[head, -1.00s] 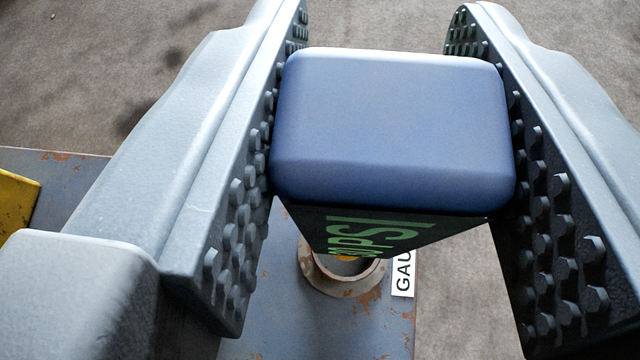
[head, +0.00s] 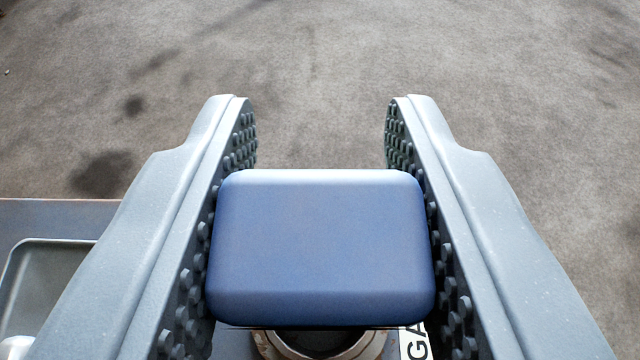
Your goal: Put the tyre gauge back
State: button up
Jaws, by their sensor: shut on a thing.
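The tyre gauge (head: 322,250) is a blue, rounded block held between the ridged pads of my gripper (head: 321,135). I see it from its blue end; its display face is hidden now. A round, rusty-edged metal ring (head: 264,346) shows at the bottom of the view, below the gauge in the picture and partly hidden by it.
A grey tray (head: 45,262) with a pale rounded thing in it lies at the lower left, partly behind my left finger. It rests on a blue-grey surface (head: 60,212) with a far edge. Beyond that is bare grey-brown ground (head: 320,60).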

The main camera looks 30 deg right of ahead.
jog(key=o, duration=1)
jog(key=shift+p+v, duration=0.8)
jog(key=shift+v, duration=3.05)
